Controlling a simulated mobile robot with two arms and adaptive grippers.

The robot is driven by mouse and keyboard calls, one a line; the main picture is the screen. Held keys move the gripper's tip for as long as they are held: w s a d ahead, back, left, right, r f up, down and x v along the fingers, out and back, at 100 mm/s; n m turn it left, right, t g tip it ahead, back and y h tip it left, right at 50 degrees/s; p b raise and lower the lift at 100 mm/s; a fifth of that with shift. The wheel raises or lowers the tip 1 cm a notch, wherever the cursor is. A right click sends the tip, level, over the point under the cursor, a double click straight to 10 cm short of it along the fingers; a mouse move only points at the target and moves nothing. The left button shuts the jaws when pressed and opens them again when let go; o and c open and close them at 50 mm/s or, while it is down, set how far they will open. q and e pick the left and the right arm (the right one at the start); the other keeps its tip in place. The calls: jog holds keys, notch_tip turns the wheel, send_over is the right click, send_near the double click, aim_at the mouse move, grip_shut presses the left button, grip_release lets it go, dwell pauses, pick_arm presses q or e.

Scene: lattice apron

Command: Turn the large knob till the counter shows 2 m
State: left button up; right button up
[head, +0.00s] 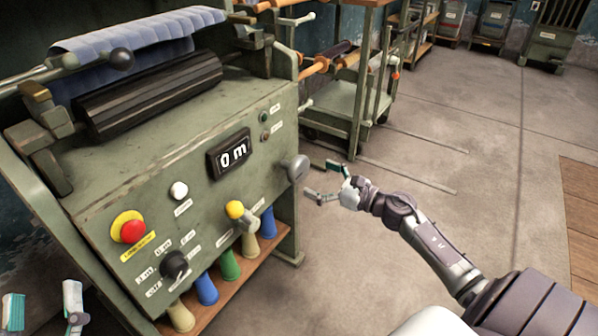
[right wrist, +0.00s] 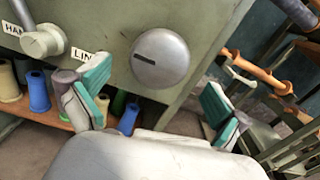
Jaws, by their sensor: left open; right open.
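The large grey round knob (head: 294,168) sits at the right end of the green machine's sloped panel. In the right wrist view the knob (right wrist: 161,61) shows a dark slot on its left half. The counter (head: 229,153) reads "0 m". My right gripper (head: 316,178) is open and empty, just right of the knob. In the right wrist view its two pads (right wrist: 154,90) stand apart, with the knob's face beyond and between them, not gripped. My left gripper (head: 43,298) is open and empty at the lower left, in front of the machine.
The panel also carries a red button (head: 132,231), a white button (head: 179,190), a black selector (head: 174,264) and a yellow-tipped lever (head: 236,210). Several coloured cones stand on a wooden shelf (head: 215,296) below.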

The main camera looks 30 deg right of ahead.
aim_at(303, 171)
pick_arm(q)
jog(key=shift+s+r+t, duration=0.25)
jog(key=shift+r+t, duration=0.1)
jog(key=shift+r, duration=0.15)
jog(key=shift+s+r+t, duration=0.25)
jog(key=shift+r+t, duration=0.1)
jog(key=shift+r, duration=0.1)
pick_arm(e)
jog(key=x, duration=0.6)
jog(key=shift+c, duration=0.3)
